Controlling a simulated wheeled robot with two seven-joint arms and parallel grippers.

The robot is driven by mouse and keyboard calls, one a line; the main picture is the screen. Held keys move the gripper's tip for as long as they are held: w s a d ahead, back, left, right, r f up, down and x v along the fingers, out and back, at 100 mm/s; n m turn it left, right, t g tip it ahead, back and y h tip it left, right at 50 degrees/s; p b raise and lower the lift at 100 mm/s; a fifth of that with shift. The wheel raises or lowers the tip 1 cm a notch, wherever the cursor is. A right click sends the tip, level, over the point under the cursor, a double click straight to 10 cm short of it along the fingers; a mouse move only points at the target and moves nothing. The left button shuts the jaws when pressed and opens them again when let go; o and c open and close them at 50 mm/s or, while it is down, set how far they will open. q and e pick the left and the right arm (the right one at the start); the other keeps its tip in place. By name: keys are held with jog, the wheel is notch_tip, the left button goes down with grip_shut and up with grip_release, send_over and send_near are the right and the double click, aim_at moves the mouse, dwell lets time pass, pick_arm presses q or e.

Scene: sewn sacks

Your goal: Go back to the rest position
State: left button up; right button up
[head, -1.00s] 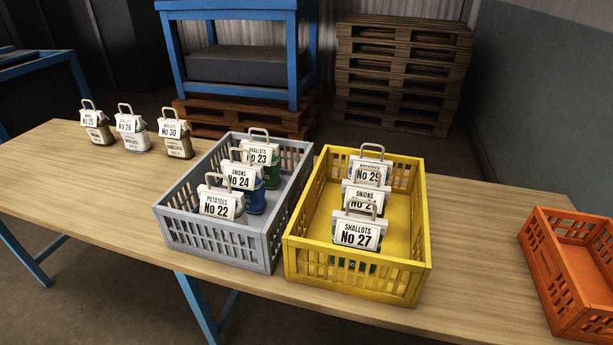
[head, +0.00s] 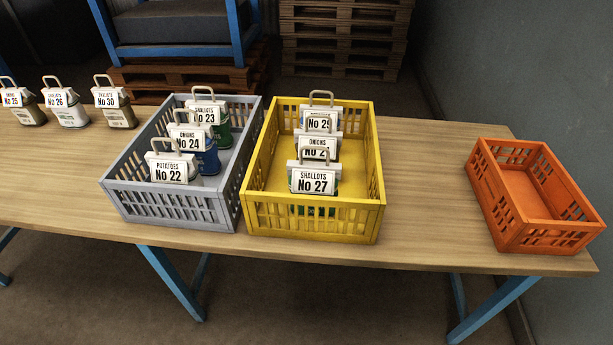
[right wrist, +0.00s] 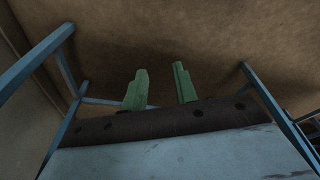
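My right gripper (right wrist: 160,88) shows in the right wrist view with its two green fingers apart and nothing between them; the floor and blue table legs lie beyond it. Neither gripper shows in the head view, and my left gripper is in no view. The grey crate (head: 172,208) holds sacks labelled No 22 (head: 170,172), No 24 (head: 188,143) and No 23 (head: 205,113). The yellow crate (head: 312,222) holds No 27 (head: 313,182) and two more tagged sacks behind it, partly hidden.
An orange crate (head: 520,190) stands empty at the table's right end. Three sacks, No 25 (head: 14,98), No 26 (head: 60,100) and No 30 (head: 107,98), stand at the left. The wooden table (head: 425,200) is bare between the yellow and orange crates. Pallets (head: 342,35) stand behind.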

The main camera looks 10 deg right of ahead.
jog(key=s+d+f, duration=0.1)
jog(key=s+f, duration=0.6)
jog(key=s, duration=0.1)
jog(key=s+d+f+g, duration=0.1)
jog(key=s+d+f, duration=0.1)
jog(key=s+f, duration=0.5)
jog(key=shift+s+d+f, duration=0.3)
jog(key=shift+s+f, duration=0.1)
jog(key=shift+f, duration=0.05)
